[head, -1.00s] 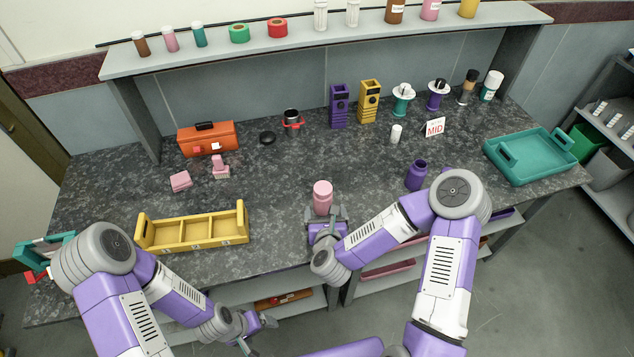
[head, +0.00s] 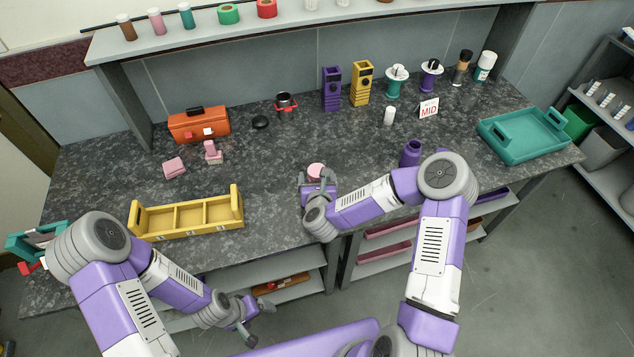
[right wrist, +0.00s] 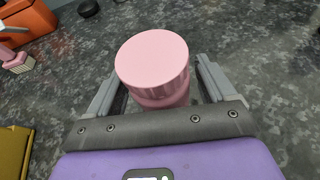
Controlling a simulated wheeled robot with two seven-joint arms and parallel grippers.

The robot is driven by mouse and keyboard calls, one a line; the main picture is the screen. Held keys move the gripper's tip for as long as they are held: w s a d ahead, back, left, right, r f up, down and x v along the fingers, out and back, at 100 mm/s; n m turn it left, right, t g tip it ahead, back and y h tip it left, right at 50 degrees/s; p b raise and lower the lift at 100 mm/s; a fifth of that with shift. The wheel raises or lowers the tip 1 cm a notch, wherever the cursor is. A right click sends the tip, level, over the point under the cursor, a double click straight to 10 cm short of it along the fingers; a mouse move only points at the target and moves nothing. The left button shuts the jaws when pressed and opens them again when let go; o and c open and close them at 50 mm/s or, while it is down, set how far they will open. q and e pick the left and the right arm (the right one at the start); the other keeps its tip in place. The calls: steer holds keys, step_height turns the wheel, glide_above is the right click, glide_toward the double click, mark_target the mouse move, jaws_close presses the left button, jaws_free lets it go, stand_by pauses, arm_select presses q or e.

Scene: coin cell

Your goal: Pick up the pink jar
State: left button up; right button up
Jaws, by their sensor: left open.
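The pink jar (head: 316,170) stands upright on the dark countertop near its front middle, partly hidden by my right gripper (head: 318,178) in the head view. In the right wrist view the pink jar (right wrist: 153,62) sits between the two fingers of my right gripper (right wrist: 160,85). The fingers are spread, one on each side, with a gap visible at the right; the jar's base is hidden. My left gripper (head: 260,320) is open and empty, low in front of the counter edge, far from the jar.
A yellow divided tray (head: 188,219) lies left of the jar, and a purple bottle (head: 410,154) stands to its right. A teal tray (head: 525,137) is at the far right. Pink blocks (head: 174,168) and an orange toolbox (head: 199,125) are further left. The counter behind the jar is clear.

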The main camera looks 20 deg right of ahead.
steer(key=c, duration=0.9)
steer(key=shift+c, duration=0.4)
steer(key=shift+r, duration=0.1)
